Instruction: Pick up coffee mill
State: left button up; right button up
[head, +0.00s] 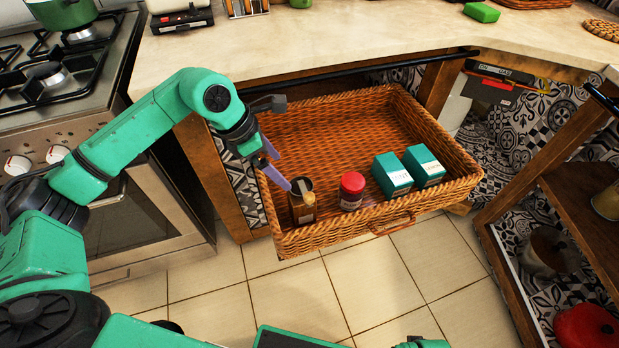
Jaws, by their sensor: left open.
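The coffee mill (303,212), a small dark brown object with a light round knob, stands in the front left corner of the wicker drawer (400,222). My left gripper (281,171) reaches in from the left with its purple fingers pointing down and right towards the mill. The fingers are apart with nothing between them, and the tips are close to the mill's top. Whether a fingertip touches it, I cannot tell.
A red-lidded jar (351,190) stands just right of the mill. Two teal boxes, a left one (391,176) and a right one (424,167), stand further right. The back of the drawer is empty. The countertop (350,38) lies behind and the stove (60,90) is at left.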

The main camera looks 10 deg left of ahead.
aim_at(302, 197)
pick_arm(q)
jog(key=x, duration=0.4)
jog(key=s+b+x, duration=0.1)
jog(key=x, duration=0.7)
jog(key=shift+d+f, duration=0.25)
jog(key=shift+f, duration=0.2)
jog(key=shift+w+d+f, duration=0.1)
jog(key=shift+w+f, duration=0.05)
jog(key=shift+f, duration=0.2)
jog(key=shift+r, duration=0.1)
jog(key=c, duration=1.5)
grip_shut()
pick_arm(e)
jog(key=shift+w+a+r, duration=0.15)
jog(key=shift+w+r, duration=0.2)
jog(key=shift+r, duration=0.25)
jog(key=shift+w+a+r, duration=0.15)
jog(key=shift+w+r, duration=0.15)
jog(key=shift+r, duration=0.25)
pick_arm(q)
jog(key=shift+r, duration=0.15)
